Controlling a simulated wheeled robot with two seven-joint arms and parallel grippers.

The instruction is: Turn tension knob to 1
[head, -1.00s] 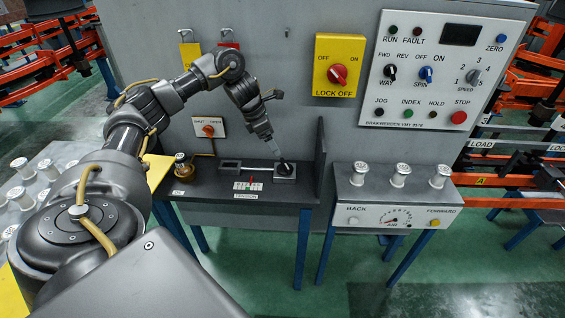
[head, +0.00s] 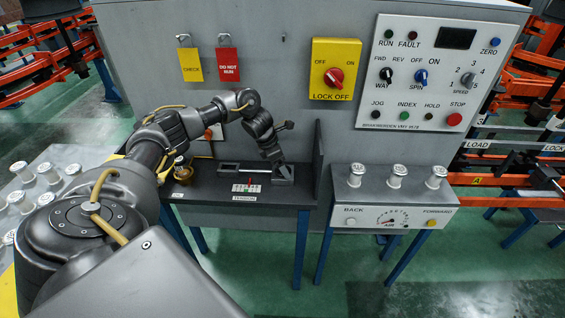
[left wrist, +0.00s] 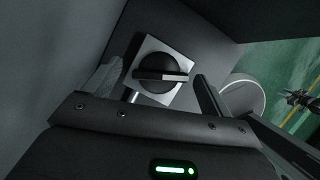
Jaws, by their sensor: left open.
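In the left wrist view a round black knob (left wrist: 160,72) with a raised bar across it sits on a square silver plate. It lies between my open left fingers (left wrist: 155,92), and neither finger visibly touches it. No numbers can be read around it. In the head view my left gripper (head: 281,171) points down at the right end of the dark bench and mostly covers the knob. A label reading TENSION (head: 245,198) and a small white scale (head: 247,188) with red marks are left of the gripper. My right gripper is out of view.
An upright dark panel (head: 318,145) stands just right of my left gripper. A brass fitting (head: 182,171) is at the bench's left. A yellow LOCK OFF box (head: 335,69) and a button panel (head: 436,112) are on the wall. White spools (head: 396,176) stand on the right shelf.

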